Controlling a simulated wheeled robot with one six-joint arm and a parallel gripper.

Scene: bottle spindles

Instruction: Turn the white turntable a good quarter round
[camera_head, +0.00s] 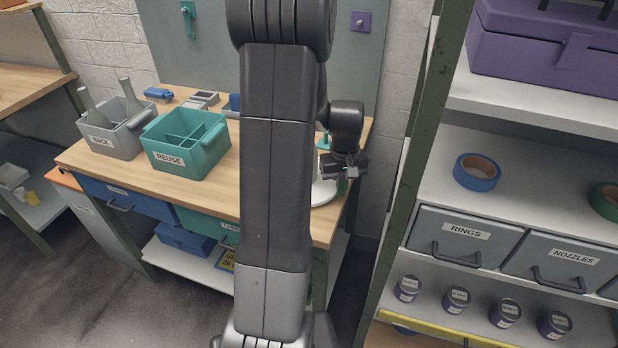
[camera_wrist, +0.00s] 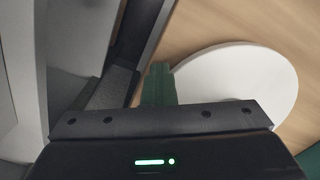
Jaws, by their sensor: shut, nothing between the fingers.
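The white turntable (camera_head: 322,193) is at the right end of the wooden workbench, partly hidden behind my arm. In the wrist view its white disc (camera_wrist: 245,75) fills the upper right. A dark green upright piece (camera_wrist: 158,85) shows at the disc's left edge, and also just below my gripper in the head view (camera_head: 342,186). I cannot tell whether it is fixed to the disc. My gripper (camera_head: 345,168) is shut and empty, over the right side of the turntable and close to the green piece. I cannot tell whether they touch.
A teal REUSE caddy (camera_head: 186,148) and a grey crate (camera_head: 112,132) with bottles stand on the bench's left part. A shelf unit with a green post (camera_head: 412,150) rises to the right of my gripper. A grey back panel (camera_head: 190,60) stands behind the bench.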

